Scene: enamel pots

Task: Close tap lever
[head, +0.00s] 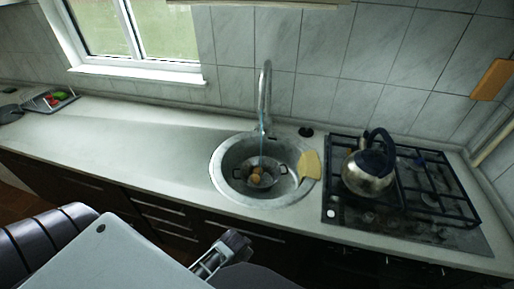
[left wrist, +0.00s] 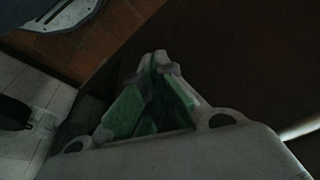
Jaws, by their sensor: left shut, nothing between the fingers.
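A grey metal tap (head: 265,95) with a tall curved spout stands behind the round sink (head: 218,168). A thin bluish stream of water (head: 262,143) falls from its spout into the sink. The tap's lever is too small to make out clearly near the tap's base. My left gripper (left wrist: 158,60) shows in the left wrist view with its green-padded fingers together and empty. It is over a dark area, away from the tap. My right gripper is not seen.
A colander (head: 270,178) with several round brownish items sits in the sink. A yellow board-like piece (head: 309,164) lies at the sink's right rim. A kettle (head: 367,172) stands on the gas hob (head: 437,201). The counter (head: 140,140) left of the sink is clear.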

